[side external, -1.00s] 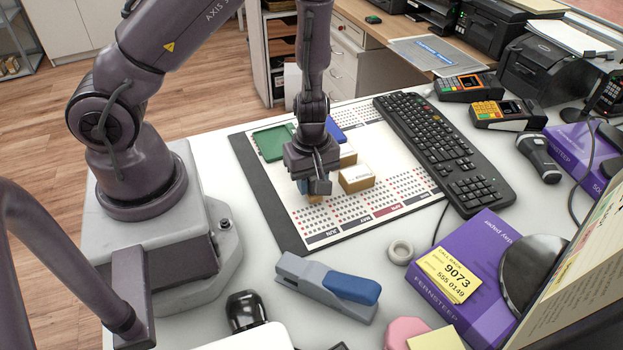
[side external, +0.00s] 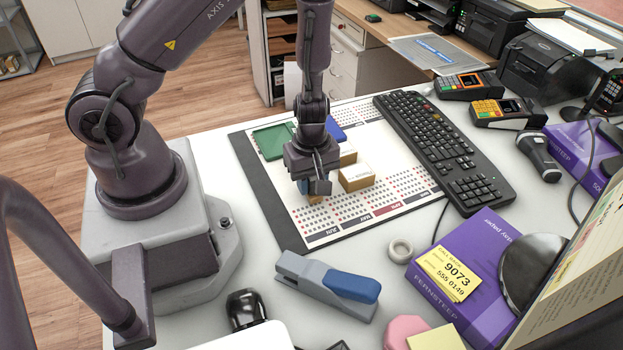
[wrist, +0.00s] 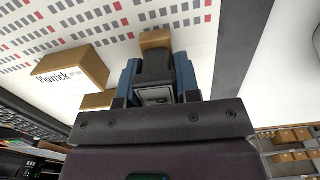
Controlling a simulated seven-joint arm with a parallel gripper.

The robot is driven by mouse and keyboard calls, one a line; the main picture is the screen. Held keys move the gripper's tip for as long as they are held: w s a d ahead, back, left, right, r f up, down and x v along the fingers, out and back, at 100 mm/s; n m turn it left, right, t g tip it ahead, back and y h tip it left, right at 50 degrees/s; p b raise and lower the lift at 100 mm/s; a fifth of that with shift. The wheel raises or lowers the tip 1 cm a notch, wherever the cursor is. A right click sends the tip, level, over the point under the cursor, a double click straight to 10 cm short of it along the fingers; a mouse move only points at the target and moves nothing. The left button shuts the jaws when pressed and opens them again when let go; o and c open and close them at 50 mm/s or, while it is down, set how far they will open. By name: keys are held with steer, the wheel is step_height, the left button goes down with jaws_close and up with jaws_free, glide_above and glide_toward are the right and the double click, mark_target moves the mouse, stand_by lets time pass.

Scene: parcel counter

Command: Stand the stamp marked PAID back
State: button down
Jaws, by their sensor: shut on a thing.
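My gripper (side external: 316,187) is low over the calendar desk mat (side external: 263,195). In the wrist view its two blue fingers (wrist: 160,82) are shut on the sides of a stamp with a dark handle (wrist: 154,66) and a wood-coloured block (wrist: 155,40) at its far end. The stamp is mostly hidden by the gripper in the side view. No marking on it can be read, so I cannot tell whether it says PAID, nor whether it touches the mat.
A small tan box (side external: 357,179) stands close to the right of my gripper, with another (side external: 348,154) behind. A green pad (side external: 273,142) and a blue one (side external: 336,132) lie at the back. The keyboard (side external: 440,150) is right; a stapler (side external: 327,285) is in front.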

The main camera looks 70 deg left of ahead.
steer(key=shift+f, duration=0.15)
stand_by(0.3)
steer(key=c, duration=0.8)
jaws_free()
steer(key=shift+o, duration=0.2)
